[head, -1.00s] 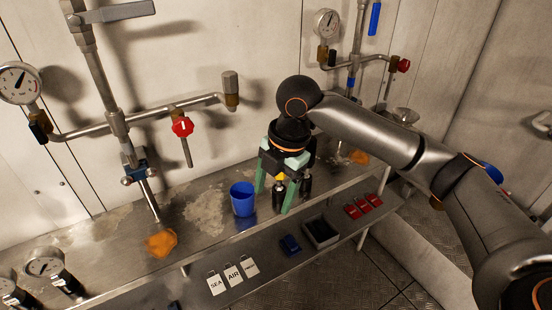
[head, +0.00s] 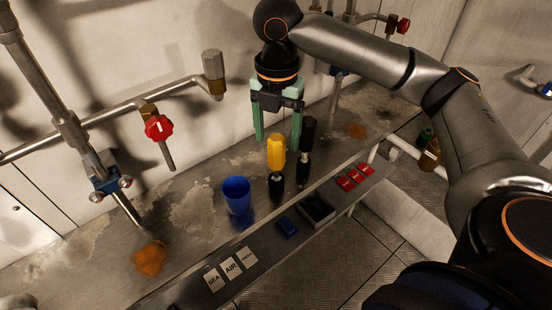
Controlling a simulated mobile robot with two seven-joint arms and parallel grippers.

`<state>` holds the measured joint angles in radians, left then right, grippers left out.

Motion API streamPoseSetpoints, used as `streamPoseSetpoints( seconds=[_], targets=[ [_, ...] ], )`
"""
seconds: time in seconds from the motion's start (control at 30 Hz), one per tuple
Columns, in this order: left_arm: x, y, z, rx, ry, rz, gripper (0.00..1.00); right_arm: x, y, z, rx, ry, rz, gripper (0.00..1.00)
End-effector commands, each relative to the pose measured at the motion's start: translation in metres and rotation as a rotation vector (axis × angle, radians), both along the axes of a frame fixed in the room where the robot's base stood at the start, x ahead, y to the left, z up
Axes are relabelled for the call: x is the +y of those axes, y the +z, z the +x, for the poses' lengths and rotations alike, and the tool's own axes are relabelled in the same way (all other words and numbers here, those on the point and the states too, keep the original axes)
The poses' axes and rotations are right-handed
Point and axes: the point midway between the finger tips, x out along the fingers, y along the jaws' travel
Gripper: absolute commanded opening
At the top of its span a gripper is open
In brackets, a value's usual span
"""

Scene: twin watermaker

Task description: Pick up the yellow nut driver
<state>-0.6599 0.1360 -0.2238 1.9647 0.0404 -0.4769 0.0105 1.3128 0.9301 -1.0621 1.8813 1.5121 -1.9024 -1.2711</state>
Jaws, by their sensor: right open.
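The yellow nut driver (head: 276,152) stands upright on the metal bench, yellow handle up, its dark lower part near the bench surface. A black-handled driver (head: 306,150) stands just to its right. My right gripper (head: 277,142) points down with its two green fingers apart, behind and above the yellow nut driver. The yellow handle shows in front of the gap between the fingers, and nothing is held. My left gripper is not in view.
A blue cup (head: 237,195) stands left of the drivers. A pipe with a red valve handle (head: 159,128) juts out at the left. The lower shelf holds white tags (head: 231,268), a blue item (head: 287,226), a dark tray (head: 317,211) and red items (head: 347,183).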

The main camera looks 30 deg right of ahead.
Motion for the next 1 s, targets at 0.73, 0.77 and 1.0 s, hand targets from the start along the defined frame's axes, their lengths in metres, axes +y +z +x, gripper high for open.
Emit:
streamPoseSetpoints(
  seconds=[0.73,0.77,1.0],
  targets=[
    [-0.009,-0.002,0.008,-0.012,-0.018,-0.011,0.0,0.0,-0.055,0.001,-0.001,0.0,0.001,0.73],
    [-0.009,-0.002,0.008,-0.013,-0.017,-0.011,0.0,0.0,-0.055,0.001,-0.001,0.0,0.001,0.69],
    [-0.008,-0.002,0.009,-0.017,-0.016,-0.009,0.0,0.0,-0.055,0.001,-0.001,0.0,0.001,0.42]
  ],
)
